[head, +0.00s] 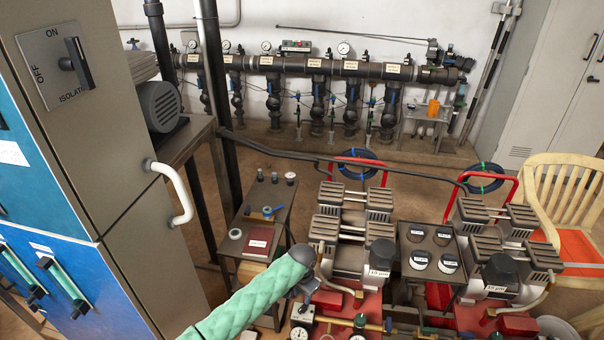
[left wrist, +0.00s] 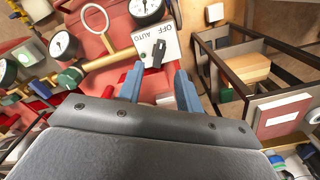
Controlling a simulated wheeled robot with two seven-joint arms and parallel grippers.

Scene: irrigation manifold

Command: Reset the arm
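My left arm, in a pale green quilted sleeve, comes in from the bottom of the head view and ends in a dark wrist. My left gripper (head: 306,288) is partly hidden there, beside the red compressor at the bottom centre. In the left wrist view, the two blue fingers of my left gripper (left wrist: 159,78) are apart, and nothing is visibly held between them. A pale plate marked OFF and AUTO with a black switch (left wrist: 157,50) lies just beyond the fingertips. I cannot tell whether they touch it. My right arm and gripper are not in view.
Compressors (head: 349,238) with gauges and brass fittings crowd the area right of my gripper. A small dark table (head: 262,215) holds a dark red book (head: 258,241). A grey and blue cabinet (head: 95,150) stands close on the left. A pipe manifold (head: 340,68) runs along the wall.

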